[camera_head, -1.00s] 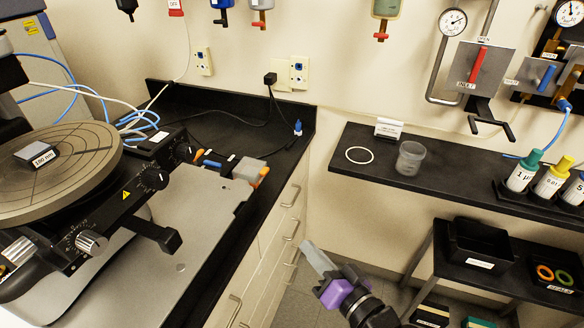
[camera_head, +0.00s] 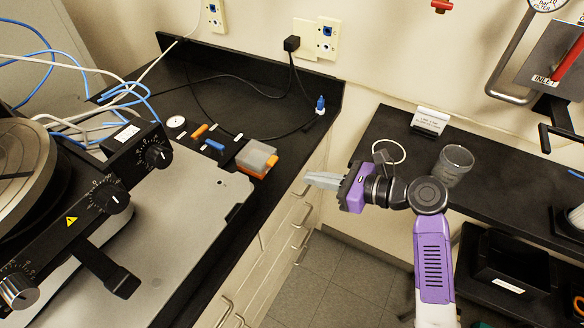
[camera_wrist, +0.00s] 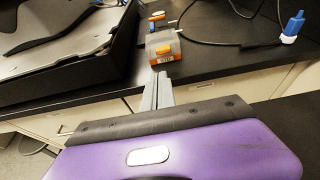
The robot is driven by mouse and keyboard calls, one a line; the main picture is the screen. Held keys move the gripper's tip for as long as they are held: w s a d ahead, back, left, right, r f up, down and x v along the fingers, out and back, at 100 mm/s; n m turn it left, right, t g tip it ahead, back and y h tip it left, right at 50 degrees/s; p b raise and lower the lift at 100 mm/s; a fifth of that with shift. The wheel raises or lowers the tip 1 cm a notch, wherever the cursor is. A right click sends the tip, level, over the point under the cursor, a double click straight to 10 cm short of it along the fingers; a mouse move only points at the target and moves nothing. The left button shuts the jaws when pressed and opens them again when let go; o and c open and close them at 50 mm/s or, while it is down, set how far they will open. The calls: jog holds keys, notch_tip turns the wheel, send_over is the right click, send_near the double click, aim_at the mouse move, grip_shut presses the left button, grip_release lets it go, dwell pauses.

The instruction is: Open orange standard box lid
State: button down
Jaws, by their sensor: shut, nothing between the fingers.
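The orange standard box (camera_head: 258,159) sits on the black counter, to the right of the stylus profiler's grey base plate. It has an orange lower part and a pale, greyish lid that looks closed. My gripper (camera_head: 308,180) is shut and empty, pointing left toward the box. It is in the air near the counter's front edge, apart from the box. In the wrist view the fingers (camera_wrist: 161,75) appear just below the box.
The profiler (camera_head: 75,215) with its knobs and stage fills the left. Small orange and blue items (camera_head: 207,137) lie behind the box. Cables and a blue plug (camera_head: 320,103) run along the back. A shelf at right holds a clear cup (camera_head: 455,163) and a white ring.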

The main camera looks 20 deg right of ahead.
send_near(267, 169)
jog(key=x, duration=0.5)
jog(key=shift+w+a+f+p, duration=0.1)
jog(key=shift+f+p, duration=0.2)
jog(key=shift+p, duration=0.05)
jog(key=shift+w+r, duration=0.15)
